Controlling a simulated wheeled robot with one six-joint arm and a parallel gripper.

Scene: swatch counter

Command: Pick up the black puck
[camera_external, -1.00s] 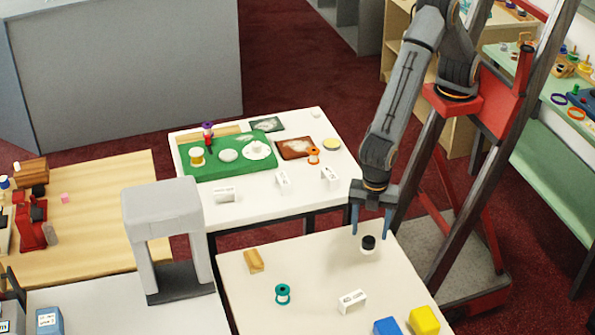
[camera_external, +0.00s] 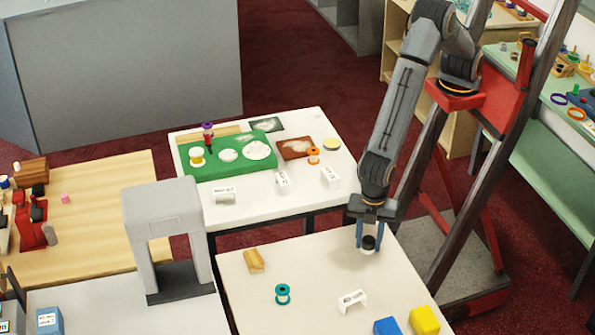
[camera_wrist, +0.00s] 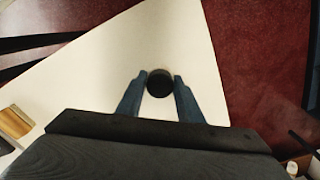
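The black puck (camera_external: 368,242) is a small dark round piece at the far right part of the near white table, with a pale part showing just below it. In the wrist view the puck (camera_wrist: 160,83) is a dark disc between the fingertips. My gripper (camera_external: 369,246) points down, its two blue fingers on either side of the puck. In the wrist view the fingers of my gripper (camera_wrist: 160,78) meet the puck's left and right edges, with no clear gap. The puck appears still at table level; its underside is hidden.
The near table (camera_external: 315,262) also holds a wooden block (camera_external: 254,261), a teal spool (camera_external: 282,294), a white label stand (camera_external: 352,301), a blue block (camera_external: 387,327) and a yellow block (camera_external: 424,320). A grey arch (camera_external: 165,210) stands left. The table around the puck is clear.

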